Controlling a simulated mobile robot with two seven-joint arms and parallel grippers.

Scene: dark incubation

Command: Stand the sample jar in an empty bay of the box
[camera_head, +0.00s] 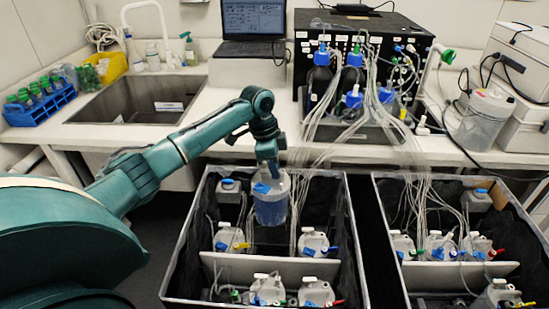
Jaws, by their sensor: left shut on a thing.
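The sample jar (271,208) is clear with bluish contents and a blue spot near its top. My left gripper (267,163) is shut on the top of the jar and holds it upright. The jar appears in front of the back half of the left black-lined box (348,232); its height above the floor of the box is hard to tell. The box has a pale cross divider (270,263). Dark open space (325,200) shows right of the jar. The jar hides part of the box behind it. My right gripper is not in view.
White capped bottles (229,238) with tubes stand in the box, several along both sides of the divider. A second box (380,215) with bottles stands to the right. Thin tubes hang from the bench unit (400,25) near the jar. A sink (140,100) is behind my arm.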

